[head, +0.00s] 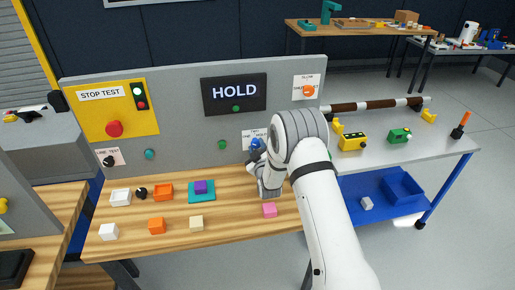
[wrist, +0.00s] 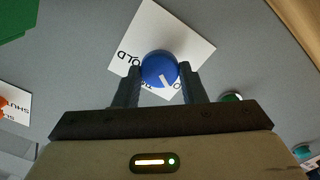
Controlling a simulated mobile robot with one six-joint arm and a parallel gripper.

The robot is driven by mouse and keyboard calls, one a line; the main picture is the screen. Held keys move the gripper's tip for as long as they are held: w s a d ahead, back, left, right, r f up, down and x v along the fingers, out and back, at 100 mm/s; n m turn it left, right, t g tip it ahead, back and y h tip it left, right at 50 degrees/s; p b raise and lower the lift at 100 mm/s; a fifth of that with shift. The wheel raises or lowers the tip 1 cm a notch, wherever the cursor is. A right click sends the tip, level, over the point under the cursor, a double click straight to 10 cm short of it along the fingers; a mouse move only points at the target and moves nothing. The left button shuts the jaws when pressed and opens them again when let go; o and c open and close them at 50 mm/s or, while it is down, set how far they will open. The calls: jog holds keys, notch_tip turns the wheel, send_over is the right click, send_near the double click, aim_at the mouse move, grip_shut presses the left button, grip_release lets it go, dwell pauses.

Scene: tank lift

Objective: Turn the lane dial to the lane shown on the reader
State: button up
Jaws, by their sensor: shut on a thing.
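The reader (head: 234,92) is a black screen on the grey panel and shows "HOLD" in white. The lane dial (wrist: 158,66) is a round blue knob on a white label card (wrist: 190,40), with a white pointer mark toward its lower right edge in the wrist view. The letters "OLD" show on the card left of the dial; the other lane words are hidden or unreadable. My gripper (wrist: 160,72) is shut on the dial, one finger on each side.
A green button (head: 222,145) sits left of the dial. The yellow stop-test plate (head: 110,108) is further left. Loose blocks and trays, including a pink block (head: 269,210), lie on the wooden bench (head: 175,235) below. A "SHUS"-like card (wrist: 14,103) shows at the wrist view's left edge.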

jog(key=shift+f+m+b, duration=0.2)
jog(key=shift+m+b, duration=0.5)
jog(key=shift+b, duration=0.95)
jog(key=shift+f+m+b, duration=0.2)
jog(key=shift+m+b, duration=0.5)
jog(key=shift+b, duration=0.95)
jog(key=m+b, duration=0.2)
jog(key=b, duration=0.3)
jog(key=shift+d+m, duration=0.1)
jog(key=shift+m, duration=0.3)
jog(key=m+b, duration=0.4)
jog(key=b, duration=0.3)
jog(key=shift+r+b, duration=0.1)
jog(key=shift+b, duration=0.3)
jog(key=m+b, duration=0.4)
jog(key=b, duration=0.1)
jog(key=shift+d, duration=0.1)
jog(key=m+b, duration=0.5)
jog(key=b, duration=0.2)
jog(key=shift+w+r+m, duration=0.1)
jog(key=shift+m, duration=0.2)
jog(key=m+b, duration=0.4)
jog(key=shift+d+r+m+b, duration=0.1)
jog(key=shift+r+m+b, duration=0.05)
jog(key=shift+m+b, duration=0.25)
jog(key=o, duration=1)
